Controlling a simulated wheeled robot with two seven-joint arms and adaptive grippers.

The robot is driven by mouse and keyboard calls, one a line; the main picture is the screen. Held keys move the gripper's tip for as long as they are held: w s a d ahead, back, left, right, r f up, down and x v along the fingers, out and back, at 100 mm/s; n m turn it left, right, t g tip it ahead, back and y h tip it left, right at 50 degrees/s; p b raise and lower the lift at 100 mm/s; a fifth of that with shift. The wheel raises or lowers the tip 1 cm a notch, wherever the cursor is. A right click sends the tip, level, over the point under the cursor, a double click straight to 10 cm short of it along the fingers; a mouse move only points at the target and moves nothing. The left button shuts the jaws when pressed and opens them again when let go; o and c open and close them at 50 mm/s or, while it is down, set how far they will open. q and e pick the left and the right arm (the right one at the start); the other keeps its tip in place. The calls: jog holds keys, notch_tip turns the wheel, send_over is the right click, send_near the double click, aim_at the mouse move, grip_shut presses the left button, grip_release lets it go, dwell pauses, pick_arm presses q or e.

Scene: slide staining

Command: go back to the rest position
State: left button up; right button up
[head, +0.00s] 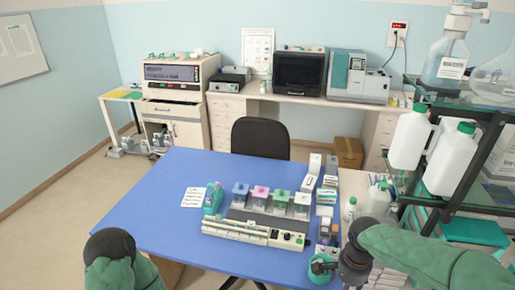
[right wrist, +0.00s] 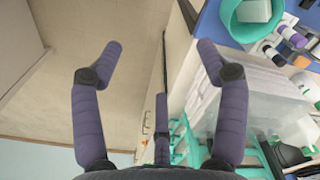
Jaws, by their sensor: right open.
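My right gripper (head: 352,258) is at the lower right in the head view, beside the table's right front corner. In the right wrist view my right gripper (right wrist: 160,52) has its purple-grey fingers spread wide with nothing between them. Below them are bare floor and the side of a pale cabinet. My left arm (head: 118,262) shows only as a green sleeve with a dark rounded end at the bottom left. Its gripper fingers are not seen.
The blue table (head: 165,215) bears a staining rack (head: 255,233) with several coloured jars. A green-rimmed container (head: 320,268) is close to my right gripper. A shelf (head: 470,108) with white bottles stands at the right. The table's left part is clear.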

jog(key=a+f+n+y+b, duration=0.1)
jog(key=a+f+n, duration=0.15)
jog(key=f, duration=0.45)
jog(key=s+a+f+n+y+b, duration=0.1)
jog(key=a+f, duration=0.3)
jog(key=f, duration=0.2)
jog(key=a+f+n+y+b, duration=0.1)
jog(key=a+f+n+b, duration=0.15)
jog(key=f, duration=0.45)
pick_arm(q)
notch_tip(320, 180, down, 7)
jog(key=b, duration=0.2)
jog(key=shift+w+f+b, duration=0.15)
jog(key=shift+w+b, duration=0.1)
jog(key=shift+b, duration=0.05)
pick_arm(e)
jog(key=s+a+f+n, duration=0.1)
jog(key=s+a+f, duration=0.1)
jog(key=s+f, duration=0.3)
jog(key=s+a+f+n+y, duration=0.1)
jog(key=s+f, duration=0.4)
jog(key=f, duration=0.7)
jog(key=shift+s+a+n, duration=0.15)
jog(key=shift+a+n, duration=0.45)
jog(key=shift+a, duration=0.55)
